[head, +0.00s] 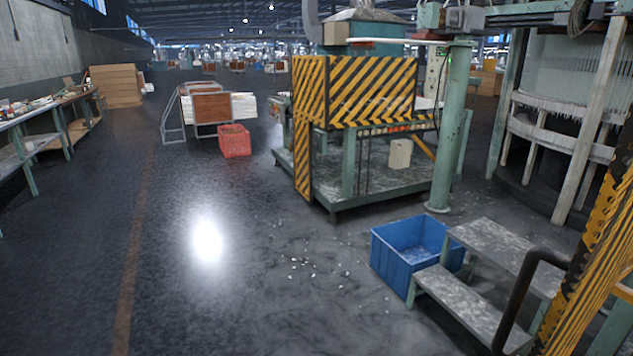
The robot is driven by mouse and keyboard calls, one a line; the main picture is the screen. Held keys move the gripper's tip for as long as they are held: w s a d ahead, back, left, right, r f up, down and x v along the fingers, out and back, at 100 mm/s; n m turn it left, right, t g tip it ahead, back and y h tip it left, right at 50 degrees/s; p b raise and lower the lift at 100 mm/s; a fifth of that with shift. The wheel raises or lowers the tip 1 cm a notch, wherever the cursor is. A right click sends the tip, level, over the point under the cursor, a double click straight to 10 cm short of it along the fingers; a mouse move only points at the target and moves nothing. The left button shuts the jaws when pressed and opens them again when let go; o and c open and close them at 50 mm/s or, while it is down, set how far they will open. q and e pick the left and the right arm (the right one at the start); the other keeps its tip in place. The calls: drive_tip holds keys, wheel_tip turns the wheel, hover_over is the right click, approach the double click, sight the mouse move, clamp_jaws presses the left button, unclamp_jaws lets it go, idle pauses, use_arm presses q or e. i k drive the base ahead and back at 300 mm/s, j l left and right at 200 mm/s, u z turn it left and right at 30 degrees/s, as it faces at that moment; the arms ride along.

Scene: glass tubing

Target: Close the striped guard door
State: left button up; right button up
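A machine on a green metal platform stands right of the middle, with yellow-and-black striped guard panels (372,90) around its upper part. A narrow striped strip (303,162) runs down its left corner to the platform. Another yellow-and-black striped piece (597,250), with dark holes along it, rises at the right edge, close to me and cut off by the frame. I cannot tell which striped part is the guard door, or whether it stands open. Neither of my grippers is in view.
A blue crate (385,265) and metal steps (465,308) with a dark handrail (515,295) stand at the lower right. White bits litter the floor. A red crate (234,141) and a workbench (45,115) are farther off.

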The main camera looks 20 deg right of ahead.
sight(532, 258)
drive_tip(key=i+z, duration=0.15)
drive_tip(key=z, duration=0.3)
drive_tip(key=i+z, duration=0.15)
drive_tip(key=z, duration=0.3)
drive_tip(key=i+j+z, duration=0.1)
drive_tip(key=z, duration=0.3)
drive_tip(key=i+j+z, duration=0.1)
drive_tip(key=z, duration=0.35)
